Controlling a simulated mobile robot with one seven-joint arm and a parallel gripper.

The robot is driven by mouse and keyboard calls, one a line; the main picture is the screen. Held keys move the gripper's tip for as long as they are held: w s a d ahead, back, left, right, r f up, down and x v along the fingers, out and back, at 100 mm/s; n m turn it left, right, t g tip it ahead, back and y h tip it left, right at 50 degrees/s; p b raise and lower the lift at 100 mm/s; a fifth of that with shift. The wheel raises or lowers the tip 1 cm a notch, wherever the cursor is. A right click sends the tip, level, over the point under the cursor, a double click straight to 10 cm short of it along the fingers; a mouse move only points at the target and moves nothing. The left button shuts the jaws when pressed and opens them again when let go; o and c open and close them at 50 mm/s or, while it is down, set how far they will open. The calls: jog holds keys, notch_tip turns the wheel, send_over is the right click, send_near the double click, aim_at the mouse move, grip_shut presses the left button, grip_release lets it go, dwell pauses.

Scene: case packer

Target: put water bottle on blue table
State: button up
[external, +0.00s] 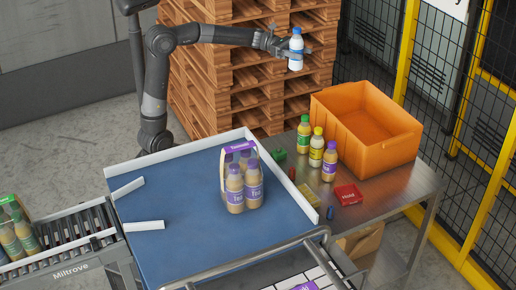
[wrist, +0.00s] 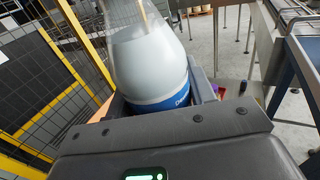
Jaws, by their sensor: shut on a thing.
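My gripper (external: 284,50) is shut on the water bottle (external: 296,46), a white bottle with a blue label and blue cap. It holds the bottle upright in the air, in front of the stacked wooden pallets. The bottle also fills the upper middle of the wrist view (wrist: 150,60), between the jaws of my gripper (wrist: 165,105). The blue table (external: 180,190) lies below, nearer the camera and to the left, with white rails along parts of its edges. A carton of several purple-labelled bottles (external: 243,185) stands on its right part.
A steel table (external: 400,190) to the right holds an orange crate (external: 366,125), three small bottles (external: 316,148) and a red box (external: 348,194). A roller conveyor (external: 60,250) adjoins at left. The blue table's left and front areas are clear.

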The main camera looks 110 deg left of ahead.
aim_at(303, 36)
notch_tip(303, 36, up, 6)
jog(key=shift+r, duration=0.2)
jog(key=w+d+r+m+g+h, duration=0.1)
jog(key=w+d+h, duration=0.15)
jog(key=d, duration=0.85)
jog(key=w+d+r+m+g+h, duration=0.1)
jog(key=w+d, duration=0.3)
jog(key=d, duration=0.7)
jog(key=w+d+r+m+h, duration=0.1)
jog(key=w+d, duration=0.2)
jog(key=d, duration=0.8)
jog(key=s+d+m+g+h, duration=0.1)
jog(key=s+d, duration=0.2)
jog(key=d, duration=0.9)
jog(key=s+d+m+g+h, duration=0.2)
jog(key=s+d, duration=0.1)
jog(key=d, duration=0.9)
jog(key=s+d+f+m+g+h, duration=0.3)
jog(key=s+d+g, duration=0.1)
jog(key=s+d, duration=1.9)
notch_tip(303, 36, down, 11)
jog(key=shift+w+a+f, duration=0.4)
jog(key=shift+w+f, duration=1.45)
jog(key=shift+w, duration=0.1)
jog(key=shift+w+a+f, duration=0.4)
jog(key=shift+w+f, duration=1.4)
jog(key=shift+w, duration=0.15)
jog(key=shift+w+a+f, duration=0.4)
jog(key=shift+w+f, duration=1.45)
jog(key=shift+w, duration=0.1)
